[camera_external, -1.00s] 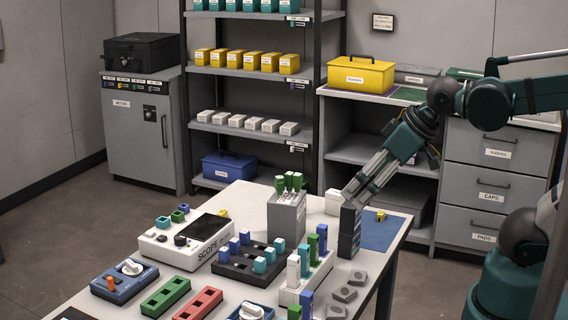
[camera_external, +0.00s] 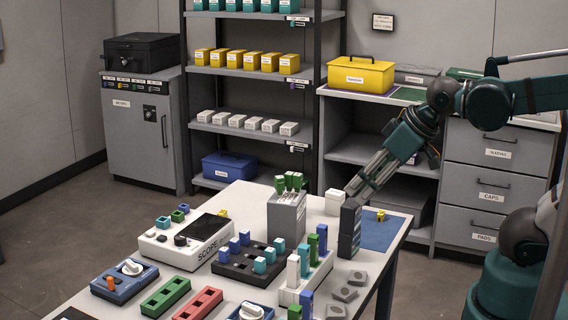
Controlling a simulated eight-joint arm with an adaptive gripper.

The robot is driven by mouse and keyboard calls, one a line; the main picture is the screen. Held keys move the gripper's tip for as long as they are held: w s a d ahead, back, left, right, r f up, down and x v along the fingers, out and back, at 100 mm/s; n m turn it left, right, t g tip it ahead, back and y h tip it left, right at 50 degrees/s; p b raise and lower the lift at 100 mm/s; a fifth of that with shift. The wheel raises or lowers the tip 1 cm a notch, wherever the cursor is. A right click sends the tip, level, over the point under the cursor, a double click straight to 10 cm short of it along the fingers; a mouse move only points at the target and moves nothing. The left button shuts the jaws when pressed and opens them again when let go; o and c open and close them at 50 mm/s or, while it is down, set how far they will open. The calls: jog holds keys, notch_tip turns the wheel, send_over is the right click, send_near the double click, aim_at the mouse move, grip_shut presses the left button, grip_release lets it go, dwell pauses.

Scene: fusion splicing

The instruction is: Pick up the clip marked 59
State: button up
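No number 59 is readable, so I cannot tell which piece is the clip marked 59. Upright green clips (camera_external: 289,182) stand in a grey box (camera_external: 287,214). White, teal, blue and green upright pieces (camera_external: 305,262) stand in a white rack (camera_external: 289,295). Shorter blue and teal pieces (camera_external: 260,264) sit in a black tray (camera_external: 228,268). My gripper (camera_external: 352,194) reaches down from the right to the top of a dark upright block (camera_external: 349,230). Its fingertips are small and partly hidden there, so I cannot tell whether they are open or touching the block.
A blue mat (camera_external: 383,233) with a small yellow piece (camera_external: 380,215) lies right of the block. A white scope (camera_external: 186,240), green tray (camera_external: 166,297) and red tray (camera_external: 198,304) fill the left. Shelves stand behind.

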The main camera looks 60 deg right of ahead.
jog(key=shift+w+r, duration=0.1)
jog(key=w+r+n+g+p, duration=0.1)
jog(key=w+r+n+p, duration=0.1)
jog(key=w, duration=0.5)
jog(key=w+d+r+n+g+p, duration=0.1)
jog(key=w+n, duration=0.3)
jog(key=w, duration=0.4)
jog(key=w+d+r+n+g+p, duration=0.1)
jog(key=w+r+n+p, duration=0.1)
jog(key=w, duration=0.5)
jog(key=shift+w+d+r+n+p, duration=0.3)
jog(key=shift+n+p, duration=0.3)
jog(key=shift+p, duration=0.45)
jog(key=w+d+f+n+g+p, duration=0.2)
jog(key=w+f+n+p, duration=0.3)
jog(key=w, duration=0.8)
jog(key=n+g+p, duration=0.2)
jog(key=n, duration=0.3)
send_near(224, 210)
jog(key=shift+s+a+f, duration=0.1)
jog(key=shift+s, duration=0.15)
jog(key=shift+w+f, duration=0.25)
jog(key=shift+f, duration=0.3)
jog(key=shift+f, duration=1.3)
